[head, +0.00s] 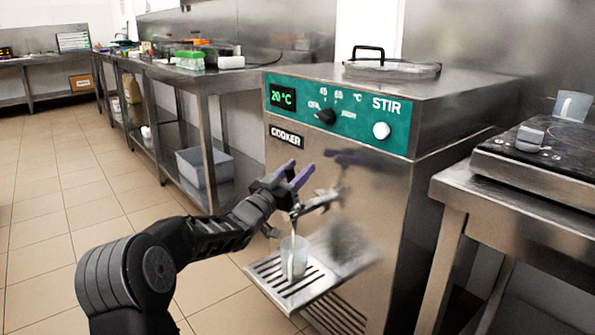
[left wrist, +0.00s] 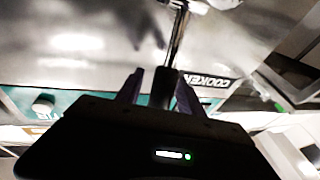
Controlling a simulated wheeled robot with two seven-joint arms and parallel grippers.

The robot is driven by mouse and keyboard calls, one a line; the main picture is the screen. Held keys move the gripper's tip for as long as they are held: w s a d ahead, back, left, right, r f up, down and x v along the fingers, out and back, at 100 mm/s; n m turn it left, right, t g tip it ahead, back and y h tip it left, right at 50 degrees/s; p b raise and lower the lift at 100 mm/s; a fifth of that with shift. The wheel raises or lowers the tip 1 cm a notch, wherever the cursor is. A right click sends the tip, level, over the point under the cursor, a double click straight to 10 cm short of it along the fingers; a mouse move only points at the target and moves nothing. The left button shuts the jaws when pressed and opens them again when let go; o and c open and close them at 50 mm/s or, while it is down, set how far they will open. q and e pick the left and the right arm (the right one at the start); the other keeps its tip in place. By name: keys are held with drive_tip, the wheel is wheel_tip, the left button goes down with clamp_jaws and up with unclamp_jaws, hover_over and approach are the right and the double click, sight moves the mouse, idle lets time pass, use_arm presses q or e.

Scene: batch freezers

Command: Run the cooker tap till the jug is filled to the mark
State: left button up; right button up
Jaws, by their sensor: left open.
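The cooker (head: 345,185) is a steel cabinet with a green control panel. Its tap (head: 320,200) sticks out low on the front. A pale thin stream (head: 293,240) runs from the tap's spout down into the jug (head: 300,262). The jug is translucent and stands upright on the slotted drip tray (head: 272,270); its level and mark are too small to read. My left gripper (head: 295,176) is open, its purple fingers at the tap. In the left wrist view the fingers (left wrist: 160,88) stand apart with a dark bar between them. My right gripper is out of view.
A steel bench (head: 440,205) with a hotplate (head: 545,150) stands close on the right. A long bench (head: 165,75) runs along the left, with a grey bin (head: 205,170) on its lower shelf. The tiled floor at left is clear.

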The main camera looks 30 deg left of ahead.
sight(288, 178)
use_arm(q)
drive_tip(key=p+v, duration=0.1)
drive_tip(key=v, duration=0.5)
drive_tip(key=shift+s+p, duration=0.35)
drive_tip(key=shift+s+f, duration=0.2)
drive_tip(key=shift+s, duration=0.35)
idle(5.3)
